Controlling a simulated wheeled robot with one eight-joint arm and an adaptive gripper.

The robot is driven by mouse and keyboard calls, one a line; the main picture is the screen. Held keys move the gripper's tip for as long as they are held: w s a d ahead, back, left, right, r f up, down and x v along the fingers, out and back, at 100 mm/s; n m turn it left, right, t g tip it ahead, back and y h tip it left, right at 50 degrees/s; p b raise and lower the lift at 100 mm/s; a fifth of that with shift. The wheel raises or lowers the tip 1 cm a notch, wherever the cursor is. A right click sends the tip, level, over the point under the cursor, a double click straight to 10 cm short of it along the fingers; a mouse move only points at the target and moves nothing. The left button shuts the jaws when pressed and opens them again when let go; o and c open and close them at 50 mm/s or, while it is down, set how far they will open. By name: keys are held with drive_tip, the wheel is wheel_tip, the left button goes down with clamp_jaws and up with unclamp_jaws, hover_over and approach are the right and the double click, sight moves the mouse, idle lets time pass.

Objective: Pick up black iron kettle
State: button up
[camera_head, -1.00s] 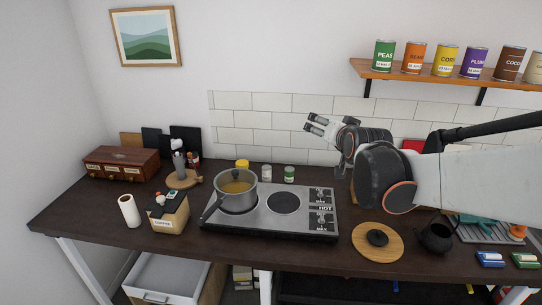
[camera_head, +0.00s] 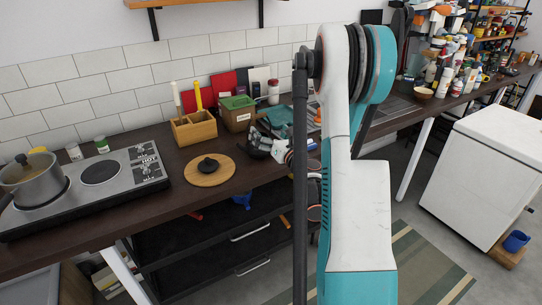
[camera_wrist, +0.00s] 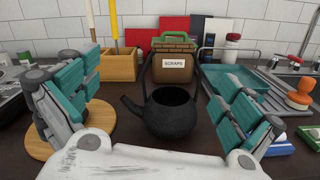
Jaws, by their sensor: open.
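The black iron kettle (camera_wrist: 170,113) stands upright on the dark counter in the wrist view, its spout to the left and its tall handle raised. In the head view the kettle (camera_head: 257,146) is small and partly hidden by my gripper (camera_head: 283,152). In the wrist view my gripper (camera_wrist: 155,105) is open, with one teal-padded finger on each side of the kettle. The kettle sits between and beyond the fingers, and no contact with it shows.
A round wooden board (camera_head: 210,170) with a black lid lies left of the kettle. Behind it stand a scraps bin (camera_wrist: 174,66) and a wooden utensil box (camera_wrist: 118,65). A hot plate (camera_head: 100,172) holds a pot.

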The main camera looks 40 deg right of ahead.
wheel_tip(320, 180, down, 4)
drive_tip(key=s+d+n, duration=0.1)
drive_tip(key=s+n, duration=0.1)
drive_tip(key=shift+n+g, duration=0.3)
drive_tip(key=p+x, duration=0.2)
drive_tip(key=x, duration=0.5)
drive_tip(key=shift+w+d, duration=0.15)
drive_tip(key=shift+w, duration=0.25)
drive_tip(key=shift+d+r+b+x, duration=0.15)
drive_tip(key=shift+b+x, duration=0.3)
drive_tip(key=shift+x, duration=1)
drive_tip(key=shift+d+r+b+x, duration=0.15)
drive_tip(key=shift+b+x, duration=0.25)
drive_tip(key=shift+x, duration=1.05)
drive_tip(key=c, duration=2)
drive_tip(key=shift+r, duration=0.15)
